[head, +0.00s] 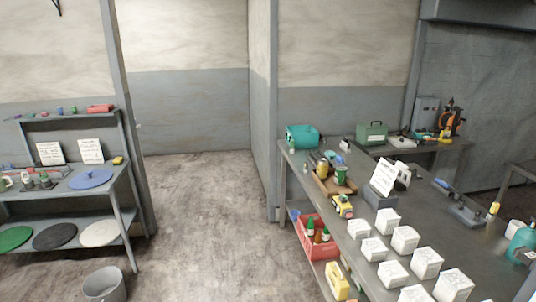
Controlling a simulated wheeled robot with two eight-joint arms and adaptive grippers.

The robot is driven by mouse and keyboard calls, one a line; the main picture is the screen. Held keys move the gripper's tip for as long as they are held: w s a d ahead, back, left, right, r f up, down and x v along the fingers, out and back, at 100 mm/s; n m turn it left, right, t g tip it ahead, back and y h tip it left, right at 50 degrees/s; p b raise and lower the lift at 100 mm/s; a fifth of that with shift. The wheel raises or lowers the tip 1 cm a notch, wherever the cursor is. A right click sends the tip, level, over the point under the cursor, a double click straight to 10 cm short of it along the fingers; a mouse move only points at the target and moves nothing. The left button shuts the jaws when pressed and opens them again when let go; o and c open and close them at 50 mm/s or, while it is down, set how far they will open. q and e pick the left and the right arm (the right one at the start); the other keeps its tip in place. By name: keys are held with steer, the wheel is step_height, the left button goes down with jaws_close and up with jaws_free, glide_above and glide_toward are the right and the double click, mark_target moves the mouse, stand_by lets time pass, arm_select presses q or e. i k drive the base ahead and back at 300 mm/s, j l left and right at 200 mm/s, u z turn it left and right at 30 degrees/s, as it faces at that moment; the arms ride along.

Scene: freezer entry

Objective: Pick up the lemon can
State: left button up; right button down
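I cannot tell for sure which item is the lemon can. A small green can (340,175) stands upright on a wooden tray (331,187) on the right-hand workbench. A yellowish-brown container (322,169) stands beside it on the same tray. Their labels are too small to read. A yellow item (342,206) lies at the near end of the tray. Neither of my grippers shows in the head view, and nothing is seen touching these items.
The right workbench (391,214) also bears several white boxes (405,239), a teal case (301,136) and a teal bottle (521,243). A red crate (310,235) sits below. A shelf unit (128,190) stands left, with a grey bucket (104,285) nearby. The floor between is clear.

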mark_target(323, 166)
steer(key=i+z, duration=0.1)
steer(key=i, duration=0.45)
steer(key=i+j+z, duration=0.1)
steer(key=i, duration=0.4)
steer(key=i+j, duration=0.15)
steer(key=i, duration=0.4)
steer(key=i+j+z, duration=0.1)
steer(key=i+z, duration=0.2)
steer(key=z, duration=0.15)
steer(key=i+j+z, duration=0.2)
steer(key=i+z, duration=0.15)
steer(key=z, duration=0.15)
steer(key=i+j+z, duration=0.25)
steer(key=z, duration=0.2)
steer(key=i+j+z, duration=0.2)
steer(key=j+z, duration=0.3)
steer(key=i+j+z, duration=0.1)
steer(key=j+z, duration=0.4)
steer(key=j, duration=0.15)
steer(key=i, duration=0.05)
